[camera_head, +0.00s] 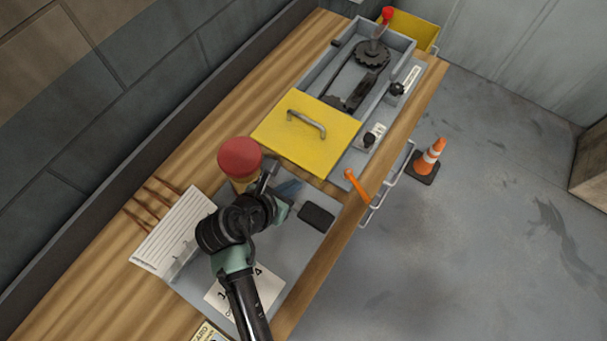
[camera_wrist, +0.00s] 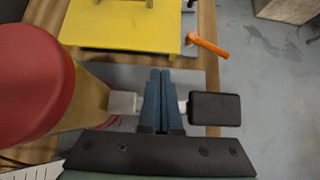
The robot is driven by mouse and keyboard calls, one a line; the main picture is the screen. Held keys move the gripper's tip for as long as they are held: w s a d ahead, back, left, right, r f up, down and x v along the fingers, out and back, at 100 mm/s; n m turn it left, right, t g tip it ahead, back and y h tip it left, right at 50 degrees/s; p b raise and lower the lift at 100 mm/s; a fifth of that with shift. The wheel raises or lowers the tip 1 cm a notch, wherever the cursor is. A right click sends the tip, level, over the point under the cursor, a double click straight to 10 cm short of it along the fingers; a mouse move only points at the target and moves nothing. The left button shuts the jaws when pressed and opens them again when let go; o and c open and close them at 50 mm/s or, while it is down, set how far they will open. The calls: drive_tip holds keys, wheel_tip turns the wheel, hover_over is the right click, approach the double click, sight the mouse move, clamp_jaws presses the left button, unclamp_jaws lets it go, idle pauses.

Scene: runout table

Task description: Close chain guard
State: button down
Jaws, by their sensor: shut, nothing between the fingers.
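The yellow chain guard (camera_head: 285,142) is a flat plate with a grey bar handle (camera_head: 307,123). It covers the near end of the long grey housing (camera_head: 322,65), and the chain and sprockets (camera_head: 371,56) lie exposed at the far end. The guard also shows at the top of the wrist view (camera_wrist: 125,25), with its handle mostly cut off. My gripper (camera_head: 293,187) is on the near side of the guard, apart from it in the picture. In the wrist view my gripper's blue fingers (camera_wrist: 161,74) are together and empty, pointing toward the guard's near edge.
A red mushroom button (camera_head: 240,156) stands close left of my gripper. A black pad (camera_head: 316,216) and an orange lever (camera_head: 357,186) are to the right. Black knobs (camera_head: 369,139) line the housing's right side. A traffic cone (camera_head: 431,157) stands on the floor.

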sight(349, 119)
drive_tip(key=shift+x, duration=3.1)
drive_tip(key=shift+w, duration=0.1)
drive_tip(key=w+d+b, duration=0.1)
drive_tip(key=w+d, duration=0.3)
drive_tip(key=w, duration=0.1)
drive_tip(key=w+d+b, duration=0.1)
drive_tip(key=w+d, duration=0.2)
drive_tip(key=w, duration=0.3)
drive_tip(key=w+d+b, duration=0.2)
drive_tip(key=w+d, duration=0.2)
drive_tip(key=w, duration=0.2)
drive_tip(key=shift+w+d, duration=0.15)
drive_tip(key=shift+d, duration=0.2)
drive_tip(key=shift+w+d+r, duration=0.1)
drive_tip(key=shift+r, duration=0.05)
drive_tip(key=shift+r, duration=0.1)
